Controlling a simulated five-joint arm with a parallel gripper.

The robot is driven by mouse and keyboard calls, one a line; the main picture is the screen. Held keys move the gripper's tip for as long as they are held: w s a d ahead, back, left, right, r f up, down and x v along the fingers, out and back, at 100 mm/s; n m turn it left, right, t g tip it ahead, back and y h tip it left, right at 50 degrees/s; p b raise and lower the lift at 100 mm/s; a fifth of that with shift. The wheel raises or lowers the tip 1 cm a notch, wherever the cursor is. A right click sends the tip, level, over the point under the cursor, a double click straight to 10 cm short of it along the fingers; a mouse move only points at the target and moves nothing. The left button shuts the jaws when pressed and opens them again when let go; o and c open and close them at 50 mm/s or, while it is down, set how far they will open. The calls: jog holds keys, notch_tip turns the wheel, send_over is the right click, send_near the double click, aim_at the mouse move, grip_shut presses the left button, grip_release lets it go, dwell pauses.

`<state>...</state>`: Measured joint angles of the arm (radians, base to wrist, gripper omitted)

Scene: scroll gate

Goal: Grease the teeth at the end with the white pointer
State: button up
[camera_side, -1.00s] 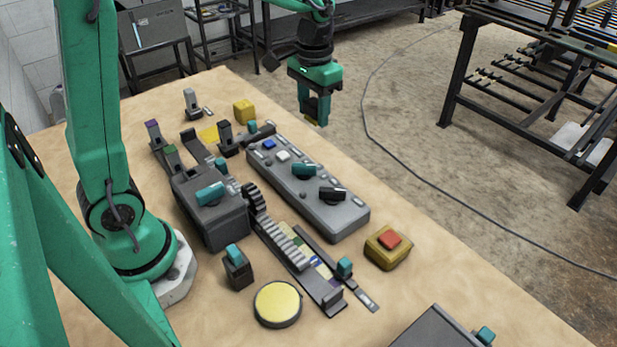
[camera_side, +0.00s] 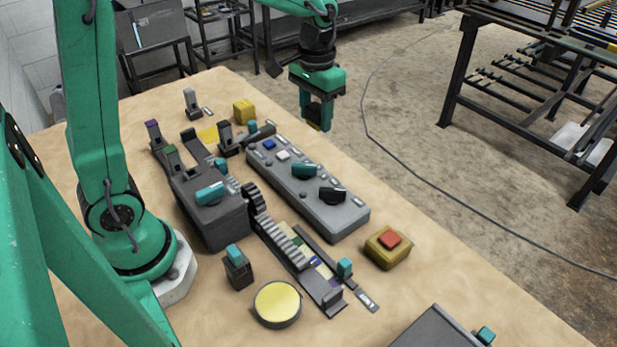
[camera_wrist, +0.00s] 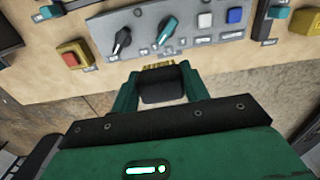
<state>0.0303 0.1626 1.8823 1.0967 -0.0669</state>
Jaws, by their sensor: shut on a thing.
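My gripper (camera_side: 318,112) hangs in the air beyond the far long edge of the control panel. It is shut on a dark block with yellow bristles, which looks like a brush (camera_wrist: 161,82); the bristles face away from the wrist. A grey toothed rack (camera_side: 284,243) lies on the table, its teeth beside a dark gear wheel (camera_side: 254,201) on a grey housing (camera_side: 213,218). A strip with coloured patches runs along the rack. I cannot make out a white pointer at either end. A round tin with a yellow top (camera_side: 277,303) stands near the rack.
The grey control panel (camera_side: 343,219) has knobs and buttons and lies between my gripper and the rack. A yellow box with a red button (camera_side: 388,246) sits at the right. A dark box (camera_side: 432,333) is at the front. Bare table lies right of the panel.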

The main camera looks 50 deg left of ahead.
jog(key=s+d+f+n, duration=0.3)
jog(key=s+d+n, duration=0.1)
jog(key=s+d, duration=0.4)
jog(key=s+d+f+n, duration=0.4)
jog(key=s+d, duration=0.4)
jog(key=d, duration=0.1)
jog(key=shift+s+n, duration=0.2)
jog(key=shift+n, duration=0.1)
jog(key=shift+d, duration=0.1)
